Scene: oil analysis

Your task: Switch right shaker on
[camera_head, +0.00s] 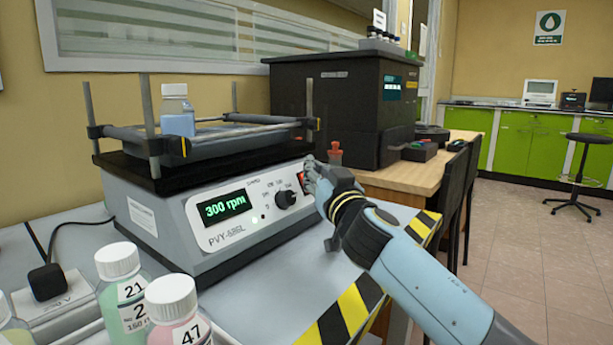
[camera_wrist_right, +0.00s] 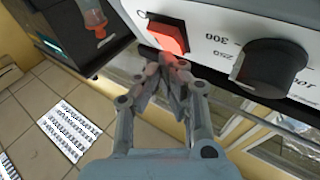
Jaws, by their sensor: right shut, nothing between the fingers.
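The shaker (camera_head: 235,215) stands on the grey bench, with a lit display (camera_head: 224,207) reading 300 rpm and a black knob (camera_head: 285,199). Its red switch (camera_head: 302,178) is at the right end of the front panel, partly behind my right gripper (camera_head: 312,172). In the right wrist view the red switch (camera_wrist_right: 168,36) is beside the knob (camera_wrist_right: 270,67). The right gripper (camera_wrist_right: 172,65) is shut and empty, its fingertips just at the lower edge of the switch; I cannot tell whether they touch. A bottle of blue liquid (camera_head: 178,122) stands on the shaker's platform. My left gripper is not in view.
Capped sample bottles (camera_head: 120,275) stand at the bench's front left, near a plugged-in black adapter (camera_head: 46,281). Yellow-black striped tape (camera_head: 352,312) marks the bench edge. A large black machine (camera_head: 340,105) stands behind on a wooden table. Open floor lies to the right.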

